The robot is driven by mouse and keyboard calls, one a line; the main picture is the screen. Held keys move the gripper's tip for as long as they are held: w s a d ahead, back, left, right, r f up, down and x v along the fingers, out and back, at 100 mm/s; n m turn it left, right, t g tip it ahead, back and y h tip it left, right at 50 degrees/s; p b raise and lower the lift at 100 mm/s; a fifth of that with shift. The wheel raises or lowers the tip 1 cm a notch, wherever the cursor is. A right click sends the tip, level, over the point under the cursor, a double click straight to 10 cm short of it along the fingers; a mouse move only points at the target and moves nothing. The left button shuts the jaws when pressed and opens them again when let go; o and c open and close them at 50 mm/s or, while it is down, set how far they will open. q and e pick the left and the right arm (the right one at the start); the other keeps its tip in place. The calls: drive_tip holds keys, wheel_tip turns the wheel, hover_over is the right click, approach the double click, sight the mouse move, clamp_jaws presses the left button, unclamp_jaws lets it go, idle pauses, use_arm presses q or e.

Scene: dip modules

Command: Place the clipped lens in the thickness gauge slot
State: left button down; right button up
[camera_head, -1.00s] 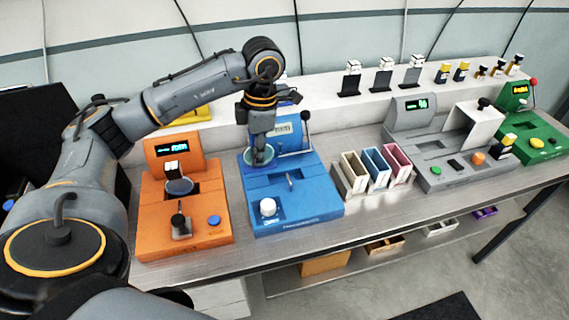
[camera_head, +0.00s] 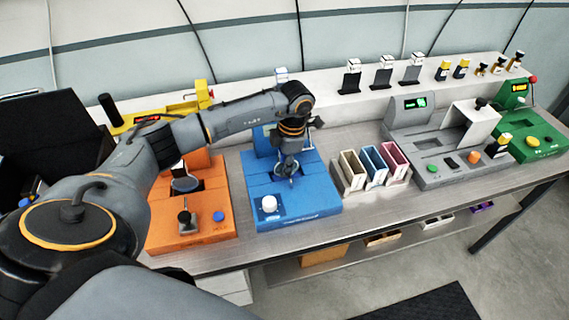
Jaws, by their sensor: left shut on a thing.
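My left gripper (camera_head: 288,173) points down over the middle of the blue machine (camera_head: 265,187). It is shut on the clipped lens (camera_head: 284,169), a pale round disc mostly hidden by the fingers. The lens is low over the slot area of the blue machine's top; I cannot tell whether it touches or is inside the slot. The gripper and forearm hide much of the machine's display. A white knob (camera_head: 269,204) stands at the blue machine's front left. My right gripper is not in view.
An orange machine (camera_head: 190,232) with a dark disc stands to the left. Three narrow bins (camera_head: 371,166) stand right of the blue machine. A grey machine (camera_head: 440,172) and a green machine (camera_head: 535,143) stand farther right. Small items line the back ledge.

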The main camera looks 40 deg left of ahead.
use_arm(q)
drive_tip(key=shift+f, duration=0.2)
drive_tip(key=c, duration=1.4)
unclamp_jaws()
drive_tip(key=shift+o, duration=1.4)
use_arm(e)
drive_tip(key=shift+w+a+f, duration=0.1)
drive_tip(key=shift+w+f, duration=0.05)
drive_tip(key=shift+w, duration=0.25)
use_arm(q)
drive_tip(key=shift+r, duration=0.2)
drive_tip(key=shift+w+r, duration=0.1)
drive_tip(key=shift+r, duration=0.15)
drive_tip(key=r+b, duration=0.1)
drive_tip(key=r, duration=0.2)
drive_tip(key=r+b, duration=0.1)
drive_tip(key=r, duration=0.3)
drive_tip(key=w+d+r+b, duration=0.1)
drive_tip(key=r, duration=0.2)
drive_tip(key=shift+r+b, duration=0.25)
drive_tip(key=shift+b, duration=0.15)
drive_tip(key=shift+r, duration=0.5)
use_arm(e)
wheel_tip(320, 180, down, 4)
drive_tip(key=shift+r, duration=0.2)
use_arm(q)
drive_tip(key=shift+f, duration=0.1)
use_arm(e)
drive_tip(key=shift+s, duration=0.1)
